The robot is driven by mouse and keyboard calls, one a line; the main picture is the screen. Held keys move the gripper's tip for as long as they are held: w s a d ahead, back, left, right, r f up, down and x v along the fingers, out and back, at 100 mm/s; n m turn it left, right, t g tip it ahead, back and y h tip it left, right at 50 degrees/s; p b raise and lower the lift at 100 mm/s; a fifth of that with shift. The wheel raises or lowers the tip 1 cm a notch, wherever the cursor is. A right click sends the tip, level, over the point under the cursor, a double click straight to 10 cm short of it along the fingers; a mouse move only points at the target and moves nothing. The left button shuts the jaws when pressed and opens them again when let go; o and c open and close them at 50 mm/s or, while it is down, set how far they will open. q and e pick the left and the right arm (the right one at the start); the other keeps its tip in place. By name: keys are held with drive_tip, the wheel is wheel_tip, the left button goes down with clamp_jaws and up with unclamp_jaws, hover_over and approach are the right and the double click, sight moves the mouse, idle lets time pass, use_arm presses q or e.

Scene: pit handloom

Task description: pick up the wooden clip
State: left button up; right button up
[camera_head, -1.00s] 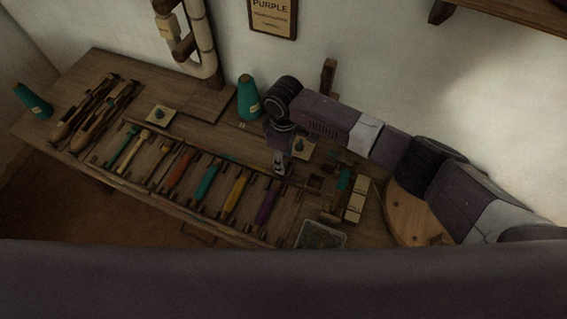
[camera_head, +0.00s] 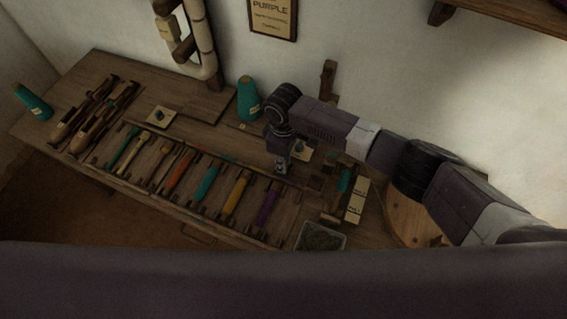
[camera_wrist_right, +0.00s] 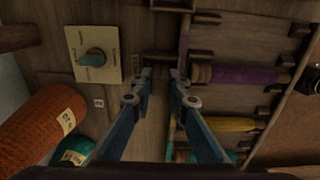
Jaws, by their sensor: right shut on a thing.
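My right gripper (camera_head: 282,171) is over the bench, just behind the purple bobbin's slot. In the right wrist view its two fingers (camera_wrist_right: 160,76) reach forward with a narrow gap between the tips. A small dark brown piece, which looks like the wooden clip (camera_wrist_right: 160,71), sits between the tips, and the gripper is shut on it. It blends with the brown wood behind, so its full outline is hard to tell. In the head view the gripper hides it. My left gripper is not in view.
A rack (camera_head: 222,208) of coloured bobbins lies left of the gripper. A cream plate with a teal knob (camera_wrist_right: 94,54) is close by. A tray (camera_head: 320,237) is at the front right.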

wheel_tip(320, 180, up, 20)
drive_tip(key=shift+b, duration=0.35)
idle(0.6)
drive_tip(key=shift+w, duration=0.1)
